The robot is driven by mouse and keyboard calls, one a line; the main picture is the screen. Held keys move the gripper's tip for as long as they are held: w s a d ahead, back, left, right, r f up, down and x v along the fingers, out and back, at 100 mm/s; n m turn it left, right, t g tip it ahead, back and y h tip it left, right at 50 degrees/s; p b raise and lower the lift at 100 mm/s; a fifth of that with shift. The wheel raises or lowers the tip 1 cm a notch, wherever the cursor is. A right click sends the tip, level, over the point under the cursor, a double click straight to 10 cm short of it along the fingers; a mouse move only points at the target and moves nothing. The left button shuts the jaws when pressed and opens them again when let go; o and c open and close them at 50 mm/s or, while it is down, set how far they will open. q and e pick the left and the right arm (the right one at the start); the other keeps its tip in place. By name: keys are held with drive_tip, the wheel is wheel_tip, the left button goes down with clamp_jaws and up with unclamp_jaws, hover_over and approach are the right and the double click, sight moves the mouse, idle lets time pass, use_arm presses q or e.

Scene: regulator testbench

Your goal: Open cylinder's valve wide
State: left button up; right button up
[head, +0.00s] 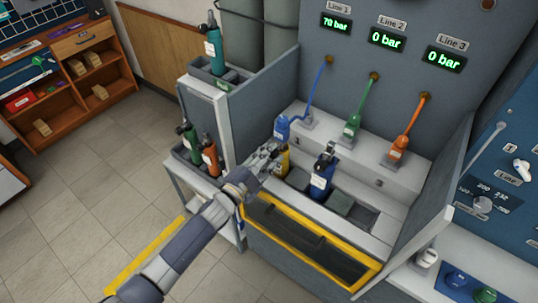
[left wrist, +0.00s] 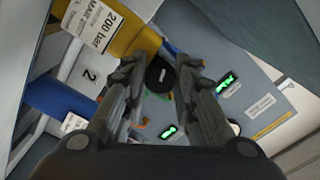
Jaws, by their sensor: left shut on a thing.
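A yellow cylinder (head: 283,162) stands in the bench slot, partly hidden behind my left gripper (head: 268,158). In the left wrist view the yellow cylinder (left wrist: 135,38) carries a white label reading 200 bar. A round black valve knob (left wrist: 160,76) at its top sits between the fingers of my left gripper (left wrist: 161,68), which is shut on it. How far the valve is turned cannot be told. The Line 1 display (head: 336,22) reads 70 bar. The Line 2 (head: 386,39) and Line 3 (head: 444,59) displays read 0 bar. My right gripper is not in view.
A blue cylinder (head: 321,174) stands right of the yellow one. Blue (head: 319,85), green (head: 361,104) and orange (head: 411,127) hoses hang from the panel. Green and orange (head: 210,158) cylinders stand on the left shelves. A grey side panel (head: 436,195) edges the bench.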

use_arm(q)
drive_tip(key=shift+n, duration=1)
drive_tip(key=o, duration=1.1)
drive_tip(key=v, duration=1.2)
